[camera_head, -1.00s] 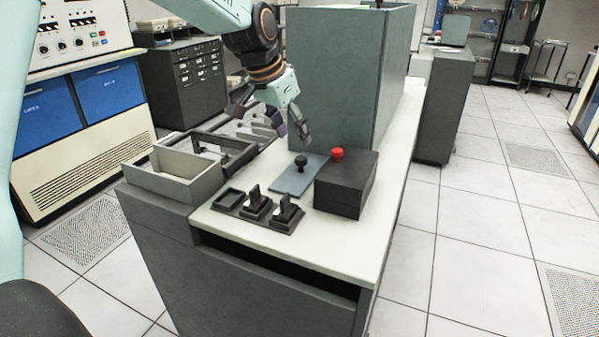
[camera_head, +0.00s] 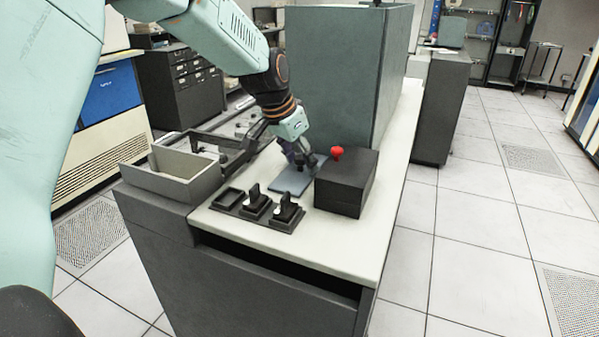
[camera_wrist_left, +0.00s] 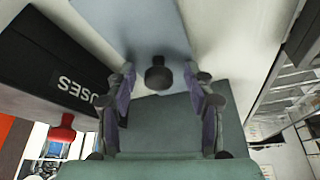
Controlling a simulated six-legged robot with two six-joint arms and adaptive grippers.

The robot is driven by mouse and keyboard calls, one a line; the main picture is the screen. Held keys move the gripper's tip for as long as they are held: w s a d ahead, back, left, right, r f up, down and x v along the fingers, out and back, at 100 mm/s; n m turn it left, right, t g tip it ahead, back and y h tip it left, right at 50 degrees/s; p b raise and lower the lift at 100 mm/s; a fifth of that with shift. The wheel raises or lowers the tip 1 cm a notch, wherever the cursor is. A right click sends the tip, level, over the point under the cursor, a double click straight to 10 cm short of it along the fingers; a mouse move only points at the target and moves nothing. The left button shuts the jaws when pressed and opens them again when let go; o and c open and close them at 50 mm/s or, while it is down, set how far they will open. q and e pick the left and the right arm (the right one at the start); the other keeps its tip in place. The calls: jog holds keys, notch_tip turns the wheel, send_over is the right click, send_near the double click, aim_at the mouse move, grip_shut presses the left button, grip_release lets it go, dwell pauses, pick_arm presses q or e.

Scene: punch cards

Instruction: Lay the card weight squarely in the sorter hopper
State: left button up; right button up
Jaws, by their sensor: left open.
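The card weight (camera_head: 294,179), a flat blue-grey plate with a black knob, lies on the pale counter. In the left wrist view its knob (camera_wrist_left: 158,75) stands between the spread fingers, and the plate (camera_wrist_left: 135,25) extends toward the top. My left gripper (camera_head: 303,160) is open, low over the plate with its fingers on either side of the knob. In the head view the gripper hides most of the knob. I take the open grey box (camera_head: 150,183) at the counter's left end as the sorter hopper; its visible interior looks empty. My right gripper is not in view.
A black box (camera_head: 342,187) with a red knob (camera_head: 337,152) stands close right of the plate. Small black stamp-like holders (camera_head: 257,205) sit in front. A tall grey-green cabinet (camera_head: 340,80) rises behind. A dark rail frame (camera_head: 235,140) lies beside the hopper.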

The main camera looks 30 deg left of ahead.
pick_arm(q)
jog(key=shift+c, duration=0.3)
jog(key=shift+d, duration=0.1)
jog(key=c, duration=0.3)
grip_shut()
jog(key=shift+w+r, duration=0.1)
